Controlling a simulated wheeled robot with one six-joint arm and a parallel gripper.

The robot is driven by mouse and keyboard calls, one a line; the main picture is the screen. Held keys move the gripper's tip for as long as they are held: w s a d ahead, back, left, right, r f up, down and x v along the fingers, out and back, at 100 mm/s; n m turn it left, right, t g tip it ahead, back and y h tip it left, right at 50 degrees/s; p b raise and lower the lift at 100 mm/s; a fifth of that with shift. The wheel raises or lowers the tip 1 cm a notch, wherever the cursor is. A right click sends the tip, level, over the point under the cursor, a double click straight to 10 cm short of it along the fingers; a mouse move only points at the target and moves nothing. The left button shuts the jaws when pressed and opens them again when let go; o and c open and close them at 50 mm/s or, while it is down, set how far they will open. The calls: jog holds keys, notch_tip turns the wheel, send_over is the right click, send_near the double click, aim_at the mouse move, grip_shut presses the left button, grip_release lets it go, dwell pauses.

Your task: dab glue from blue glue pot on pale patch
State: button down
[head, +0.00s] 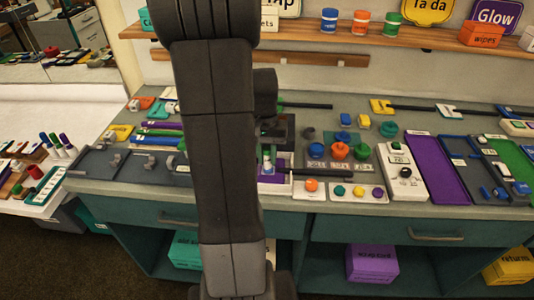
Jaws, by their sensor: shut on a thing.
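My gripper (272,128) is mostly hidden behind my own dark arm, low over the counter. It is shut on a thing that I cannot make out. A small white and green item (267,160) shows just below it, over a purple-lined tray (272,176); I cannot tell whether the jaws touch it. The pale patch cannot be picked out; my arm covers part of the counter.
A white device (402,172) and a purple mat (437,168) lie to the right. A white tray with coloured knobs (357,193) sits at the front edge. Blue, orange and green jars (361,22) stand on the shelf behind. Grey trays (125,168) lie on the left.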

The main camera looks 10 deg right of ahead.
jog(key=shift+w, duration=0.15)
jog(key=shift+w+d, duration=0.15)
jog(key=shift+w, duration=0.25)
jog(key=shift+s, duration=0.15)
jog(key=shift+s, duration=0.4)
jog(key=shift+w, duration=0.25)
jog(key=shift+w+p, duration=0.3)
jog(key=shift+s, duration=0.15)
jog(key=shift+s, duration=0.4)
